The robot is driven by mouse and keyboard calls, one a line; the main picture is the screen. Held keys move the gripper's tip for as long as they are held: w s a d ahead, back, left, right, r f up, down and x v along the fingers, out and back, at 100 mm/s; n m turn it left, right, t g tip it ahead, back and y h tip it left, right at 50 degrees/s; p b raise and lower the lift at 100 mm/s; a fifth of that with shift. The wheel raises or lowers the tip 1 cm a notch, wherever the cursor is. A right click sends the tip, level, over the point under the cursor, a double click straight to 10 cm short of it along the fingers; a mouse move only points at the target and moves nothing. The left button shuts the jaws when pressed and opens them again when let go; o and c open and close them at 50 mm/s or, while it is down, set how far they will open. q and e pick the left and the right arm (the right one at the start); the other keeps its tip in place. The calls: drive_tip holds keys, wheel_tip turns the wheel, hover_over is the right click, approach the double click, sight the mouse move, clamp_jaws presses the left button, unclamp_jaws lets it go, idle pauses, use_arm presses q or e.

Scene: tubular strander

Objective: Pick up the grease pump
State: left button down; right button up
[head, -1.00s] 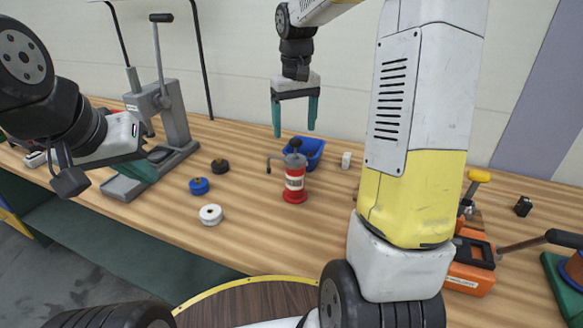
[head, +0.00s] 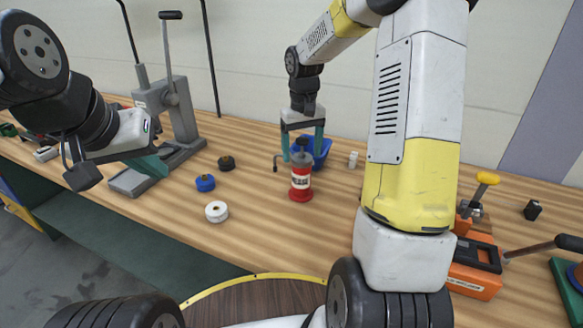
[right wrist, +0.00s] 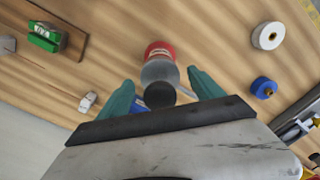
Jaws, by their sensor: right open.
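The grease pump (head: 301,182) has a red base, a white label band and a grey top with a dark knob and a side handle. It stands upright on the wooden bench. In the right wrist view its top and red body (right wrist: 160,62) show between the fingers. My right gripper (head: 302,156) is open, pointing down, with its teal fingers on either side of the pump's top; whether they touch it I cannot tell. My left gripper (head: 150,168) is at the left, near the grey press; its jaws are too hidden to judge.
A blue bin (head: 322,150) stands right behind the pump. Blue (head: 205,183), white (head: 216,211) and black (head: 226,163) spools lie to its left. A grey lever press (head: 172,115) stands further left. An orange tool (head: 474,265) is at the right. Bench in front of the pump is clear.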

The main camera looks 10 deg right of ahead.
clamp_jaws()
drive_tip(key=shift+r, duration=0.1)
drive_tip(key=shift+r, duration=0.1)
idle(0.3)
